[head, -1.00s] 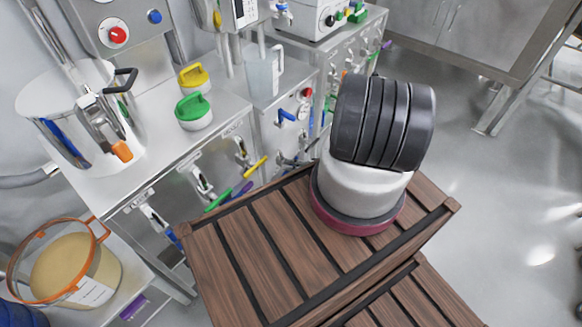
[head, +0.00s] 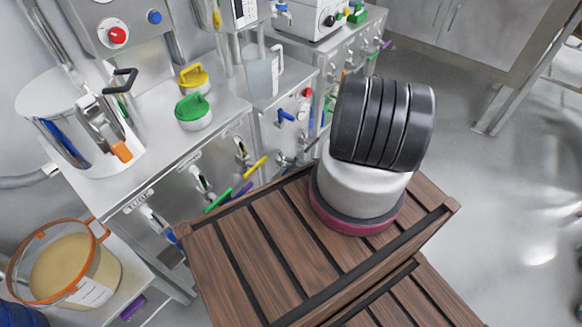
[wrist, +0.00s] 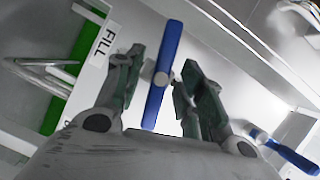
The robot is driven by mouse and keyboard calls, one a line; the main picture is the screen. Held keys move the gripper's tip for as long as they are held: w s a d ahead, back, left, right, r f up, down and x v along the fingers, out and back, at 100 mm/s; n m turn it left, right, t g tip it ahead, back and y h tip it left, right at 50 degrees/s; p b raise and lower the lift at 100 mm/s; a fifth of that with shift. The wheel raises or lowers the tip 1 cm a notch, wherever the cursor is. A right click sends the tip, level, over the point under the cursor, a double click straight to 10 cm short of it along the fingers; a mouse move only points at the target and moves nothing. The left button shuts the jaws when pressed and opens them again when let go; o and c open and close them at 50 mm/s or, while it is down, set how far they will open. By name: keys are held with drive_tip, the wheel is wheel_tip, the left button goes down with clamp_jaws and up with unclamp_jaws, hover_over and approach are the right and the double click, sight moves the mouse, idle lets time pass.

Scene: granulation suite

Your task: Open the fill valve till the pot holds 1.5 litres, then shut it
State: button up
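In the wrist view a blue bar handle (wrist: 155,100) on a round metal hub stands on a pale panel next to a label reading FILL. My gripper (wrist: 160,88) is open, with one finger on each side of this handle; whether either finger touches it is unclear. The head view does not show the gripper, and I cannot match the handle there for sure. A large steel pot (head: 52,110) stands on the left bench in the head view; its contents and level cannot be read.
A clear jug (head: 262,75) stands on the right bench, near a blue lever (head: 286,115) and a red knob. A second blue handle (wrist: 288,154) is close right of my gripper. Floor at right is clear.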

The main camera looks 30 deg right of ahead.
drive_tip(key=shift+s, duration=0.1)
drive_tip(key=v, duration=1.2)
drive_tip(key=shift+f, duration=0.1)
drive_tip(key=shift+c, duration=1.3)
drive_tip(key=w+r, duration=0.1)
drive_tip(key=w+a+r+n+h, duration=0.1)
drive_tip(key=w, duration=0.1)
drive_tip(key=w+r+t+h, duration=0.1)
drive_tip(key=w, duration=0.1)
drive_tip(key=shift+w+a+r+n, duration=0.15)
drive_tip(key=shift+w+r+n, duration=0.05)
drive_tip(key=shift+r+n, duration=0.15)
clamp_jaws()
drive_tip(key=s+a+r+n+g+h, duration=0.2)
drive_tip(key=a+r+n+h, duration=0.1)
drive_tip(key=r+n+h, duration=0.15)
drive_tip(key=s+a+r+n+g+h, duration=0.2)
drive_tip(key=r+n+h, duration=0.2)
drive_tip(key=r+n, duration=0.2)
drive_tip(key=s+f+x, duration=0.1)
drive_tip(key=x, duration=1.1)
drive_tip(key=shift+d+f, duration=0.3)
drive_tip(key=shift+f, duration=0.2)
